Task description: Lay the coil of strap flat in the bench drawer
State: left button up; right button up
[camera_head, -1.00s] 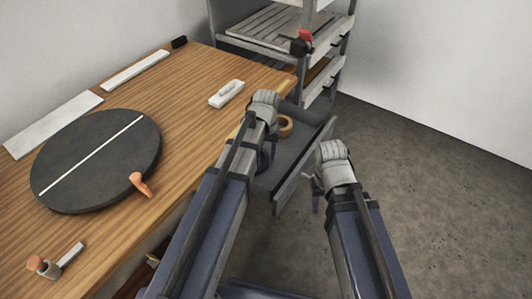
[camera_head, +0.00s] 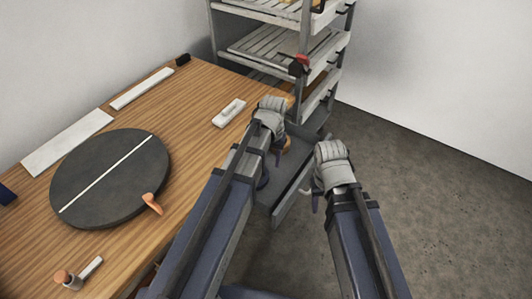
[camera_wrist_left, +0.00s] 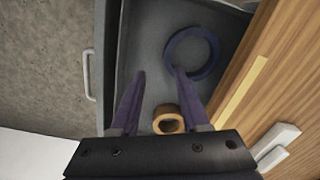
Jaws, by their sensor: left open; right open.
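The coil of strap looks to be the dark blue ring (camera_wrist_left: 168,52) lying flat on the floor of the open bench drawer (camera_wrist_left: 146,40). In the head view the coil (camera_head: 263,181) is partly hidden by my left arm, inside the same drawer (camera_head: 291,200). My left gripper (camera_wrist_left: 160,72) is open and empty above the drawer, its fingertips near the coil's edge but not around it. In the head view the left gripper (camera_head: 270,128) covers part of the drawer. My right gripper (camera_head: 311,194) is open and empty beside the drawer front.
A tan roll (camera_wrist_left: 168,120) is in the drawer near my left fingers. The wooden bench (camera_head: 185,115) holds a dark round turntable (camera_head: 110,185), an orange-handled tool (camera_head: 152,203) and a white block (camera_head: 229,113). A slatted rack (camera_head: 275,50) stands behind. The floor at right is clear.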

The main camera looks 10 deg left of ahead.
pick_arm(q)
jog(key=s+d+m+y, duration=0.1)
jog(key=s+d+m, duration=0.2)
jog(key=s+d, duration=0.4)
jog(key=s, duration=0.6)
jog(key=shift+m, duration=0.3)
